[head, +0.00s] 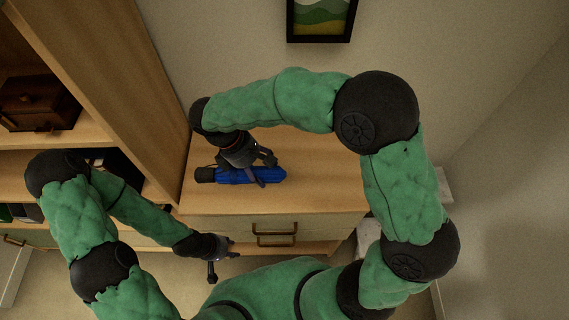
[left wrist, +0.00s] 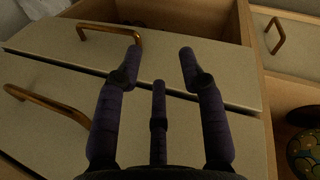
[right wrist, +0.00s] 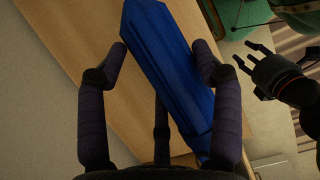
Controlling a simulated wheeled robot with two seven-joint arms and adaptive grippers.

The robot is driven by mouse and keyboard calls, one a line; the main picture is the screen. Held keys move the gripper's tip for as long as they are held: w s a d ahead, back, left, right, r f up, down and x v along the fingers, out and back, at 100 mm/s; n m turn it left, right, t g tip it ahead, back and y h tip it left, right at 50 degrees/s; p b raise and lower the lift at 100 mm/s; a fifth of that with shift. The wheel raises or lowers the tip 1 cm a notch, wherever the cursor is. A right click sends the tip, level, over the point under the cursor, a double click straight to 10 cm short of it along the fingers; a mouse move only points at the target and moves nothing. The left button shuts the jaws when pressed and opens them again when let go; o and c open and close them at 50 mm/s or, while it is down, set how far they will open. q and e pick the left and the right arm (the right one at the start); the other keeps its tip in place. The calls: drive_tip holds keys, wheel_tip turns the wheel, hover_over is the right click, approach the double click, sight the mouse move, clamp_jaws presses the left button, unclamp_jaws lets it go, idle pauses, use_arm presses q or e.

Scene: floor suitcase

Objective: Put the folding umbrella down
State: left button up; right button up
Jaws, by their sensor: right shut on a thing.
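The folding umbrella (head: 272,175) is blue with a dark end and lies level at the top of the wooden dresser (head: 310,193). My right gripper (head: 262,170) is over the umbrella with its fingers around it. In the right wrist view the blue umbrella (right wrist: 165,70) runs between the two fingers, close to the right one. Whether the umbrella touches the dresser top is hard to tell. My left gripper (head: 222,258) is open and empty, low in front of the dresser. In the left wrist view its spread fingers (left wrist: 160,65) face the drawer fronts.
The dresser's drawers have brass handles (head: 274,233). A tall wooden shelf (head: 120,80) with a dark brown box (head: 38,102) stands at the left. A framed picture (head: 320,18) hangs on the wall. The dresser top right of the umbrella is clear.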

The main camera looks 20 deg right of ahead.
drive_tip(key=w+d+f+b, duration=0.1)
drive_tip(key=d+f, duration=0.1)
drive_tip(key=d, duration=0.1)
drive_tip(key=w+d+f+b, duration=0.1)
drive_tip(key=d+f+b, duration=0.1)
drive_tip(key=d+f, duration=0.1)
drive_tip(key=w+d+f+b, duration=0.1)
drive_tip(key=d+f, duration=0.2)
drive_tip(key=d, duration=0.1)
drive_tip(key=shift+w+f, duration=0.25)
wheel_tip(320, 180, down, 3)
drive_tip(key=b, duration=0.2)
drive_tip(key=shift+w+d+f+b, duration=0.1)
drive_tip(key=shift+f+b, duration=0.1)
drive_tip(key=shift+b, duration=0.1)
drive_tip(key=shift+r, duration=0.1)
drive_tip(key=o, duration=1.4)
